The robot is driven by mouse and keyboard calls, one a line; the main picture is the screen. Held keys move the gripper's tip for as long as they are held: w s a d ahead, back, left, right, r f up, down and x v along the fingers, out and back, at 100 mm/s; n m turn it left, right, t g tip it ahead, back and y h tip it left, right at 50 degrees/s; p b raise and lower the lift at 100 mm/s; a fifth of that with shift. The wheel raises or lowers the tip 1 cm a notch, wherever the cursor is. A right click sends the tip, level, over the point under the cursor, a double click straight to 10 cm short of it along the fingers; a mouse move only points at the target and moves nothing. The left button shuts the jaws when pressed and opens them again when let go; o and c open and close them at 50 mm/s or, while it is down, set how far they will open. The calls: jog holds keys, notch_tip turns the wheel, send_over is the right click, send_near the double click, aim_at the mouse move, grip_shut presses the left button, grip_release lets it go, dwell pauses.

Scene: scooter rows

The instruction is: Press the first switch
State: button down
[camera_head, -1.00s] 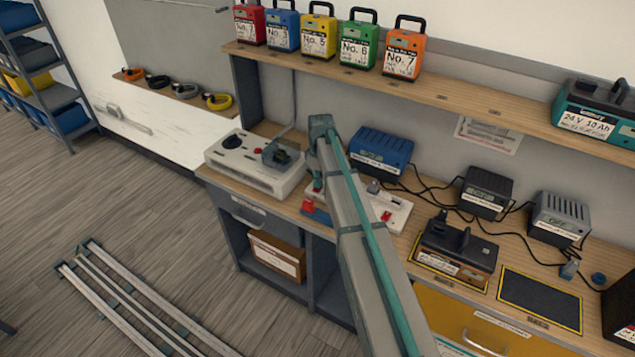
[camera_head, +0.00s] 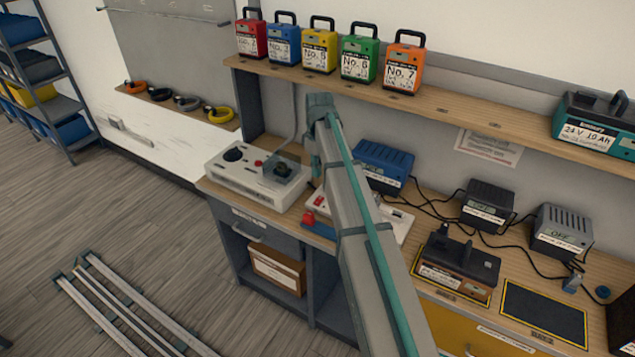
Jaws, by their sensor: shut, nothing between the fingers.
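A pale switch board (camera_head: 400,222) lies on the workbench, partly hidden behind my arm. A small red switch (camera_head: 319,201) shows at its left end, and a lighter part shows right of my arm. A red piece (camera_head: 308,218) on a blue block sits just in front of the board. I cannot tell which of these is the first switch, or whether any is pressed. My arm rises from the bottom to a bend above the board, then drops behind itself. My gripper is hidden and cannot be seen.
A white device (camera_head: 225,165) with a black knob stands left of the board. A blue charger (camera_head: 384,165) is behind it. Grey chargers (camera_head: 488,204) with cables and a dark battery unit (camera_head: 458,265) stand to the right. A shelf (camera_head: 450,105) with colored packs overhangs the bench.

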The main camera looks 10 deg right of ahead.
jog(key=shift+a+r, duration=0.1)
jog(key=shift+r, duration=0.85)
jog(key=shift+s, duration=0.1)
